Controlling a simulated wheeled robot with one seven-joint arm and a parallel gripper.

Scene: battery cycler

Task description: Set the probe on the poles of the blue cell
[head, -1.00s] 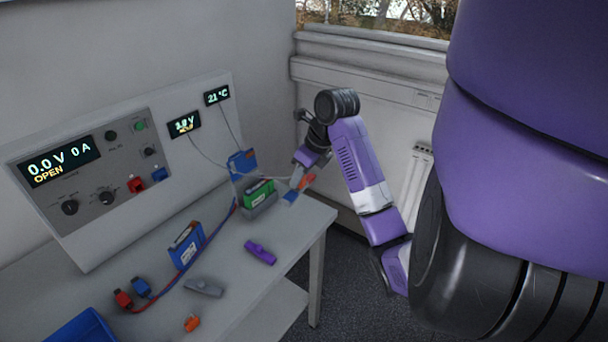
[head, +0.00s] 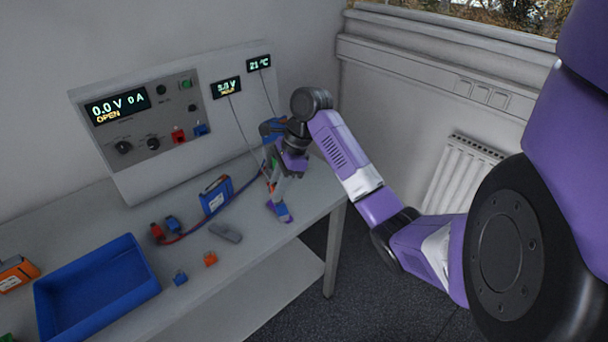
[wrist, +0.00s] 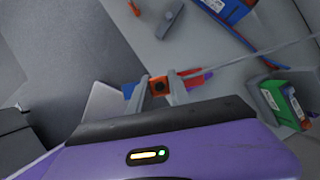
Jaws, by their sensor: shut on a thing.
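My gripper (head: 279,201) is shut on the probe, an orange and blue piece that shows between the fingertips in the wrist view (wrist: 159,86). It is held over the right end of the table. The blue cell (head: 215,194), with a white label, stands on the table to the left of my gripper, apart from it. Part of the blue cell also shows at the top of the wrist view (wrist: 225,9). Its poles are too small to make out. A thin wire runs toward the probe from a small meter display (head: 226,88).
A green cell (wrist: 286,104) sits in a grey holder near my gripper. A purple piece (head: 284,218) lies below it. A grey piece (head: 225,232), an orange clip (head: 210,259) and a blue clip (head: 180,278) lie near the front edge. A blue tray (head: 140,262) stands left. The cycler panel (head: 165,160) stands behind.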

